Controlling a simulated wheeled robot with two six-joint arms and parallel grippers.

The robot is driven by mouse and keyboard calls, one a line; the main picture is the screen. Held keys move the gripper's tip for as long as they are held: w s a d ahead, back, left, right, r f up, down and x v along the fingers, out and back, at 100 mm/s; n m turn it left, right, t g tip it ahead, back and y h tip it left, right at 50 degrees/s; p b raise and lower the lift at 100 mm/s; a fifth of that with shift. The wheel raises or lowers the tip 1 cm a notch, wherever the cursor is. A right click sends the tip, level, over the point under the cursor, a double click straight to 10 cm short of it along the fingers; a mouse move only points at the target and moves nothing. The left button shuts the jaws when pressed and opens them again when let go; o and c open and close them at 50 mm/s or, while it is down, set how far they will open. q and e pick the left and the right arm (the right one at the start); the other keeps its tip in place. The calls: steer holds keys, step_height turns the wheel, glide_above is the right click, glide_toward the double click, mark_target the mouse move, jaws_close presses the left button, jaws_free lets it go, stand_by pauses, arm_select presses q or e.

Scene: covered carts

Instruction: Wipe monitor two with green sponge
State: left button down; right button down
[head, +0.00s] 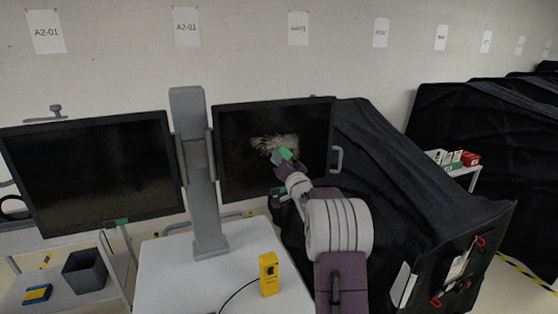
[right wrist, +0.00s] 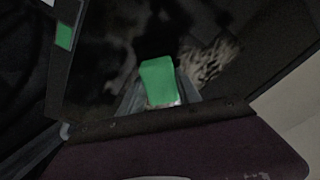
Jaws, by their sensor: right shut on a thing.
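Two dark monitors stand on either side of a grey post in the head view. The right monitor (head: 233,170) has a pale, whitish smudge (head: 272,143) near the middle of its screen. My right gripper (head: 284,158) is shut on the green sponge (head: 281,154) in front of that smudge. Whether the sponge touches the screen cannot be told. In the right wrist view the sponge (right wrist: 158,82) sits between the fingers, with the smudge (right wrist: 208,62) just beyond it to the right. The left monitor (head: 95,170) has a small green label on its lower edge. My left gripper is not in view.
A yellow device (head: 268,275) with a black cable stands on the white cart top (head: 190,270). A dark bin (head: 84,271) and a blue-yellow item (head: 37,294) lie at the lower left. A black-covered cart (head: 400,180) stands close on the right.

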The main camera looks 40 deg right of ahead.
mark_target(298, 146)
steer(key=shift+s+d+r+p, duration=0.1)
steer(key=shift+s+d+p, duration=0.1)
steer(key=shift+d, duration=0.2)
steer(key=shift+s+d+p, duration=0.1)
steer(key=shift+d+p, duration=0.1)
steer(key=shift+d, duration=0.15)
steer(key=shift+s+d+f+p, duration=0.1)
steer(key=shift+d+p, duration=0.05)
steer(key=shift+d, duration=0.4)
steer(key=shift+d+f+p, duration=0.1)
steer(key=shift+d+p, duration=0.05)
steer(key=shift+d, duration=0.4)
steer(key=shift+s+d+r+p, duration=0.2)
steer(key=shift+d+p, duration=0.3)
steer(key=shift+d, duration=0.05)
steer(key=shift+s+d+r+p, duration=0.2)
steer(key=shift+d+p, duration=0.3)
steer(key=shift+d, duration=0.05)
steer(key=shift+d+f, duration=0.25)
steer(key=shift+d, duration=0.15)
steer(key=shift+d+r+p, duration=0.1)
steer(key=shift+r+p, duration=0.8)
steer(key=shift+r, duration=0.25)
steer(key=shift+f, duration=0.1)
